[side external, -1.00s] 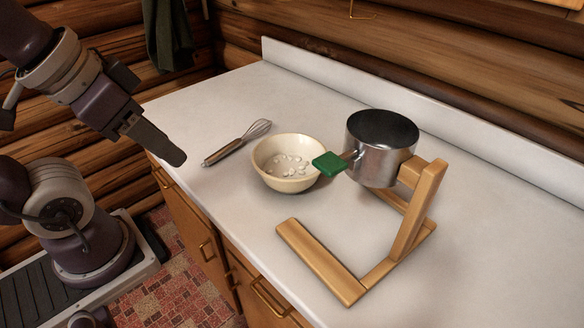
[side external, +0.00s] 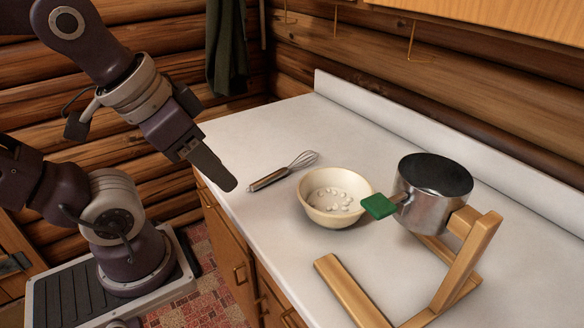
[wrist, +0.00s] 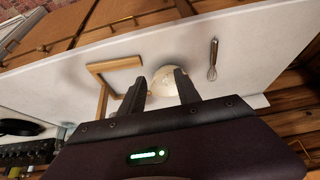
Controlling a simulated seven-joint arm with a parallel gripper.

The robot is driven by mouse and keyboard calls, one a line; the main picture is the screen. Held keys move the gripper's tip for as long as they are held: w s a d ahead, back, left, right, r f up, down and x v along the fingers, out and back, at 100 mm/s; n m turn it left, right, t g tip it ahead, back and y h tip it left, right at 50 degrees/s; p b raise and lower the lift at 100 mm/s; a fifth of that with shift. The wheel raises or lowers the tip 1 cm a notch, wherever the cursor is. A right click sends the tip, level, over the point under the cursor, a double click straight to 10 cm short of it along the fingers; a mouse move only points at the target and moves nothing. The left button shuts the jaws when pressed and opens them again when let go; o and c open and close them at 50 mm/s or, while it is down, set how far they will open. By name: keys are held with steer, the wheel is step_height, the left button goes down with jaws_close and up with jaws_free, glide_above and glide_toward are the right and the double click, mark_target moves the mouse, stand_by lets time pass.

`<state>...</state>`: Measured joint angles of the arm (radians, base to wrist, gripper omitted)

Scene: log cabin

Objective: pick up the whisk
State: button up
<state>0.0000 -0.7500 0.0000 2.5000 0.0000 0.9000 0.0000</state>
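The whisk (side external: 284,171) lies flat on the white counter, its wire head toward the back and its dark-banded handle toward the front left. It also shows in the wrist view (wrist: 213,60), to the right of the fingers. My gripper (side external: 228,183) is above the counter's front left edge, to the left of the whisk and apart from it. In the wrist view my gripper (wrist: 160,84) has its two fingers spread with nothing between them held; the bowl shows beyond the gap.
A cream bowl (side external: 334,217) with small white pieces stands right of the whisk. A metal pot (side external: 426,209) with a green handle (side external: 378,206) is beside a wooden stand (side external: 465,262). The counter (side external: 262,127) behind the whisk is clear. A dark cloth (side external: 226,50) hangs on the wall.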

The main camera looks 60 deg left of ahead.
stand_by(0.4)
steer(key=g, duration=0.6)
glide_above(266, 180)
steer(key=shift+n, duration=0.4)
steer(key=f, duration=1.4)
steer(key=shift+a+f, duration=0.25)
steer(key=shift+a, duration=0.1)
step_height(266, 180, down, 7)
steer(key=shift+d+r, duration=0.1)
steer(key=shift+r, duration=0.05)
steer(key=shift+f, duration=0.25)
jaws_close()
